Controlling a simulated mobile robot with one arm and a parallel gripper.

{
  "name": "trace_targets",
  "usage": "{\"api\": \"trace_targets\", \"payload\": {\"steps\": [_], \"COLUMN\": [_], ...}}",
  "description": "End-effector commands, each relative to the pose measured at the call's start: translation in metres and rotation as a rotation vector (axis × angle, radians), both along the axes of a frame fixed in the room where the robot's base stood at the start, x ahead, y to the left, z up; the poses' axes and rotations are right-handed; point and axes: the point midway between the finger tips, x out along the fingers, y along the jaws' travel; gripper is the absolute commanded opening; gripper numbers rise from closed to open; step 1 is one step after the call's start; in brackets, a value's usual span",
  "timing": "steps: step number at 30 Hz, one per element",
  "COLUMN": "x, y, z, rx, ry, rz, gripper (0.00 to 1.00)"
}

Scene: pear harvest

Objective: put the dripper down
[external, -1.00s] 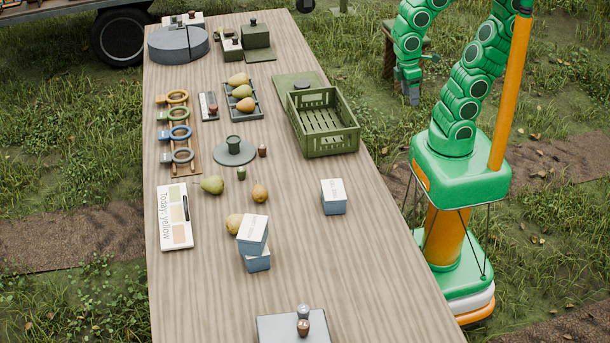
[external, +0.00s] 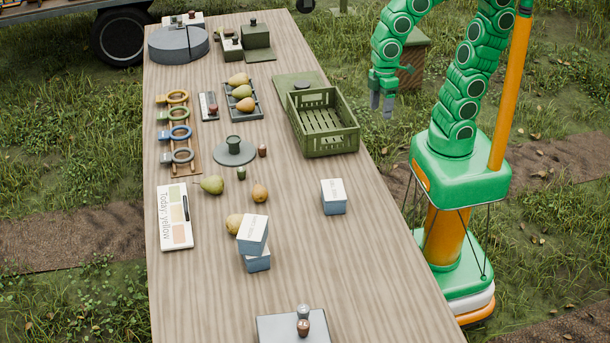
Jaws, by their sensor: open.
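My gripper (external: 382,104) hangs beside the table's right edge, to the right of the green crate. Its two grey fingers are apart and nothing shows between them. I cannot tell for sure which thing is the dripper. A small brown bottle-like piece (external: 263,151) stands right of a grey round plate (external: 223,158) that bears a dark green cup (external: 234,142). A small dark green piece (external: 241,173) stands just below the plate. Two more small pieces, one grey (external: 303,311) and one brown (external: 303,327), stand on a grey tray (external: 275,330) at the near end.
A green slatted crate (external: 340,145) stands near the right edge. Pears (external: 260,193) lie mid-table. Blue-white boxes (external: 333,197) stand nearby, two stacked (external: 252,238). Coloured rings (external: 180,133) sit on a rack at left. The near right tabletop (external: 370,270) is clear.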

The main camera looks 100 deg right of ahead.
Motion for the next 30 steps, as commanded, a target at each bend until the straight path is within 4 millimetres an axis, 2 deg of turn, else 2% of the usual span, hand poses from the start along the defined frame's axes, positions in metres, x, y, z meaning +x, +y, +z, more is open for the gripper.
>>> {"api": "trace_targets", "payload": {"steps": [1, 6, 14, 21, 30], "x": [0.014, 0.06, 0.125, 0.178, 0.228], "y": [0.003, 0.005, -0.009, -0.036, -0.084], "z": [-0.007, -0.033, -0.073, -0.108, -0.143], "rx": [0.003, -0.025, -0.152, -0.351, -0.68], "ry": [-0.019, -0.116, -0.249, -0.323, -0.298], "rz": [0.043, 0.22, 0.494, 0.752, 1.095], "gripper": [0.63, 0.63, 0.63, 0.63, 0.63]}}
